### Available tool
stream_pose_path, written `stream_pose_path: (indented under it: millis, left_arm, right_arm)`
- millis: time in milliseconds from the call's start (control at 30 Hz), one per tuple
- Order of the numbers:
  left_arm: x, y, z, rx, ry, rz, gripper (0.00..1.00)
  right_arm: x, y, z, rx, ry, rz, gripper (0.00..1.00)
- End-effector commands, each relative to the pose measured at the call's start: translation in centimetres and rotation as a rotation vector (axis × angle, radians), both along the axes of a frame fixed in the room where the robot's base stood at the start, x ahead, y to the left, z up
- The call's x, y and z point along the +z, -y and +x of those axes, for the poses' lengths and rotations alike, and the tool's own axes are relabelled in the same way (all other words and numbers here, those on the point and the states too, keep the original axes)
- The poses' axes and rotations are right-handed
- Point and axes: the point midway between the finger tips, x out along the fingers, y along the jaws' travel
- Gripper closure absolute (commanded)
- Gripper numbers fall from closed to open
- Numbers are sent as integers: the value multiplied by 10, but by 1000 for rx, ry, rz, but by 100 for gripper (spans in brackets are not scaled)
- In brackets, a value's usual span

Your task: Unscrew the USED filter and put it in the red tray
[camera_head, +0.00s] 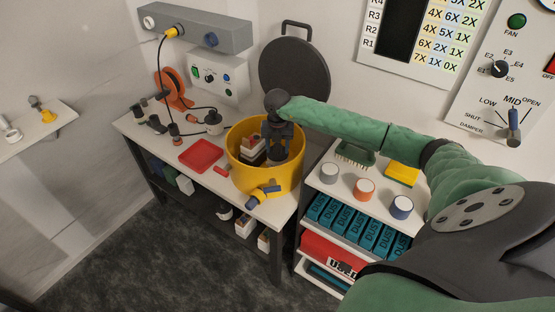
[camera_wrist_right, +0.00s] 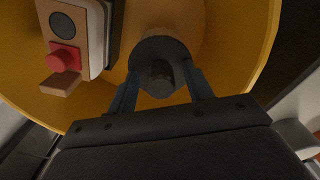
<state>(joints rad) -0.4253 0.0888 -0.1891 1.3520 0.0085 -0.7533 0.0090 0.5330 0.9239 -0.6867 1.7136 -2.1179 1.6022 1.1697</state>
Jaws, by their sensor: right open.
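The yellow drum (camera_head: 262,178) stands open on the bench, and my right arm reaches down into it. My right gripper (camera_head: 277,154) is inside the drum with its jaws open. In the wrist view, its fingers (camera_wrist_right: 163,84) stand on either side of a dark round cap with a central knob (camera_wrist_right: 160,70). A paler tan cylinder shows behind the cap; I cannot tell whether this is the used filter, as no label is readable. Contact between fingers and knob is unclear. The red tray (camera_head: 201,155) lies empty on the bench left of the drum. My left gripper is not in view.
A white box with a red button (camera_wrist_right: 66,56) sits inside the drum beside the gripper. A round dark lid (camera_head: 295,72) leans behind the drum. A yellow-and-blue clamp (camera_head: 264,195) is at the drum's front. Three capped jars (camera_head: 365,188) stand on the right shelf.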

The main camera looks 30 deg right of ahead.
Motion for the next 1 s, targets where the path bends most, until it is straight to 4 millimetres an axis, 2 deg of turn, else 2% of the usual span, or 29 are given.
stream_pose_path:
  millis: [167,1000]
  left_arm:
    - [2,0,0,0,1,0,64]
    - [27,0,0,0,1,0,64]
  right_arm:
    - [0,0,0,-83,-1,1,49]
    - [2,-1,0,-977,-2,1,49]
